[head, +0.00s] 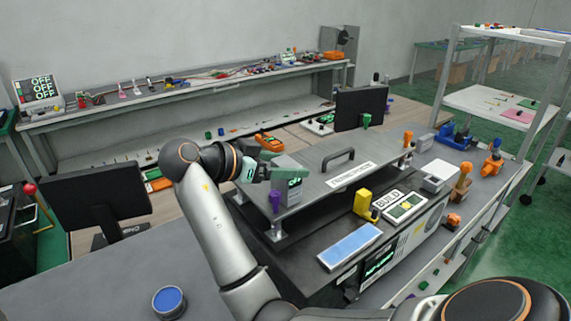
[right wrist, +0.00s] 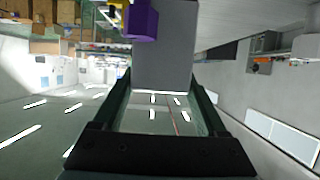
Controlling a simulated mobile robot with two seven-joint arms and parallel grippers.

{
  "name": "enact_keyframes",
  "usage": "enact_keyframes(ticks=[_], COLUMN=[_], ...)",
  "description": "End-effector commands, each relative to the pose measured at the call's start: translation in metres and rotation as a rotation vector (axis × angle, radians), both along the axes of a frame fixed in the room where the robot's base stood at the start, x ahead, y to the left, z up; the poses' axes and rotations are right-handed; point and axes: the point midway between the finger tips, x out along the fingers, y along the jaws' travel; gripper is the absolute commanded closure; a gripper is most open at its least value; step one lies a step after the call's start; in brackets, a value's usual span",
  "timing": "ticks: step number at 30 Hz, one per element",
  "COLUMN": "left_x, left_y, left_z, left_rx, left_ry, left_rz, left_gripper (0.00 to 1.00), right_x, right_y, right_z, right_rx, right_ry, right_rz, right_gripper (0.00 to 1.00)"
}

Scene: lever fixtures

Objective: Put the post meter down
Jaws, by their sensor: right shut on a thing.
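The post meter, seemingly the grey box with a dark, green-lit display (head: 289,186), is at the left end of the raised grey plate (head: 320,172) in the head view. My right gripper (head: 266,166) is shut on it from the left. In the right wrist view the grey box (right wrist: 163,58) sits between the fingers of my right gripper (right wrist: 161,84). A purple piece (head: 275,201) shows at its lower front, and in the wrist view (right wrist: 142,20) it overlaps the box. I cannot tell whether the box touches the plate. My left gripper is not in view.
The plate has a black handle (head: 338,158) and stands on short posts. A yellow part (head: 364,205), a BUILD panel (head: 398,206) and a blue panel (head: 350,246) lie in front. Monitors stand left (head: 95,196) and behind (head: 360,107). A blue round dish (head: 168,301) is at lower left.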

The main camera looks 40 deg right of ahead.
Motion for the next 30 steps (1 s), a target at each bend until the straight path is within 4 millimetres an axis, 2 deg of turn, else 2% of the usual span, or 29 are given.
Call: enact_keyframes(ticks=[4,5,10,11,20,23,30], left_x=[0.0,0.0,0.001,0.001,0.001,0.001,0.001], left_y=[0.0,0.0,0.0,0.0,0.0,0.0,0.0], left_z=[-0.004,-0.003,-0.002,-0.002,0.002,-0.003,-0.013], left_rx=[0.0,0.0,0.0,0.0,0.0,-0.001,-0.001], left_ry=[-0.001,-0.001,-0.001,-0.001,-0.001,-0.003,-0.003], left_rz=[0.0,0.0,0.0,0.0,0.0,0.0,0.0], left_gripper=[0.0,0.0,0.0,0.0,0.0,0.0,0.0], right_x=[0.0,0.0,0.0,0.0,0.0,0.002,0.006], right_y=[0.0,0.0,0.0,0.0,0.0,0.012,0.05], right_z=[-0.004,-0.003,-0.003,-0.003,0.002,0.003,0.02], right_rx=[-0.002,0.0,0.0,0.0,0.0,0.002,0.001], right_ry=[-0.002,0.0,0.0,0.0,-0.001,-0.001,-0.002], right_rz=[0.0,0.0,0.0,0.0,0.0,0.003,0.004], right_gripper=[1.0,0.22,0.03,0.0,0.0,0.0,0.0])
